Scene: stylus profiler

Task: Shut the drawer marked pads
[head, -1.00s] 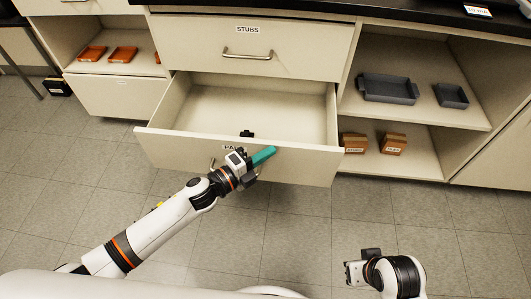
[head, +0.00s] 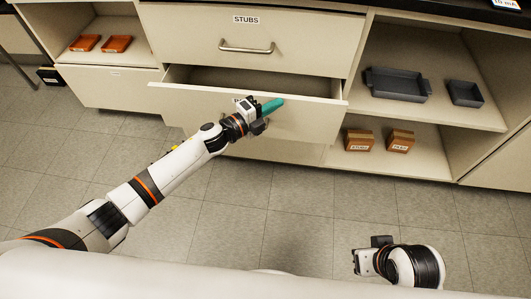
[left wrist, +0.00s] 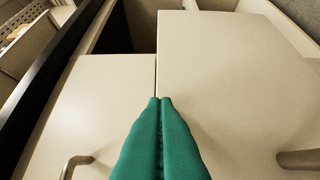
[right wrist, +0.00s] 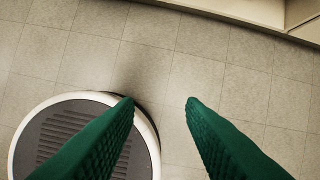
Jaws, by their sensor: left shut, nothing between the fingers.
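The pads drawer (head: 310,122) is the lower drawer in the head view, pulled partly out, with a narrow strip of its inside showing. Its label is mostly hidden behind my left gripper (head: 271,106). That gripper is shut and empty, its teal fingers at the upper part of the drawer front; I cannot tell whether they touch it. In the left wrist view the closed fingers (left wrist: 160,100) lie over pale cabinet fronts with two handles. My right gripper (head: 357,262) is low at the right, away from the drawer; the right wrist view shows its fingers (right wrist: 162,102) apart and empty above the floor.
The shut stubs drawer (head: 290,35) is directly above. Open shelves at the right hold grey trays (head: 397,85) and small boxes (head: 360,140). Orange trays (head: 117,44) sit on a left shelf. The floor (head: 300,215) before the drawers is clear.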

